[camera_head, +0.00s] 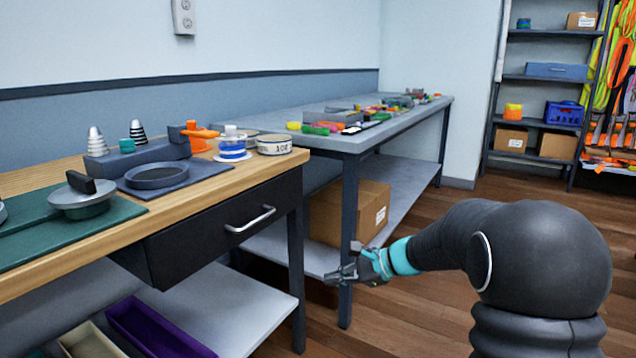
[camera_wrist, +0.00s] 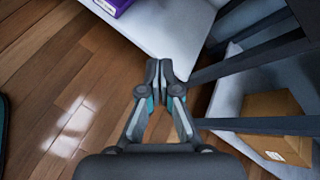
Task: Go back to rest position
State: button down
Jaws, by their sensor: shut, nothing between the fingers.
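My gripper (camera_head: 345,273) is at the end of my dark arm, in front of the legs of the two tables in the head view. It is shut and holds nothing. In the wrist view my gripper (camera_wrist: 160,68) shows its two fingers together, over the edge of a white lower shelf. No object touches the fingertips as far as I can see.
A wooden workbench (camera_head: 245,172) with a black drawer (camera_head: 222,232) stands at the left. A grey table (camera_head: 400,126) with small coloured items is behind it, with a cardboard box (camera_head: 352,212) on its lower shelf. Shelving (camera_head: 532,122) stands at the back right. Wooden floor (camera_head: 420,312) is open around my arm.

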jog(key=s+d+r+n+h, duration=0.1)
jog(key=s+d+n+h, duration=0.2)
jog(key=s, duration=0.8)
jog(key=s+d+r+n+t+h, duration=0.1)
jog(key=s+d+r+n+h, duration=0.1)
jog(key=s+d+n+h, duration=0.2)
jog(key=s+d+r+n+h, duration=0.2)
jog(key=s+n, duration=0.6)
jog(key=s, duration=1)
jog(key=d+h, duration=0.2)
jog(key=shift+s+d+t+p, duration=0.15)
jog(key=shift+d+t+p, duration=0.15)
jog(key=shift+d, duration=0.05)
jog(key=shift+a, duration=0.15)
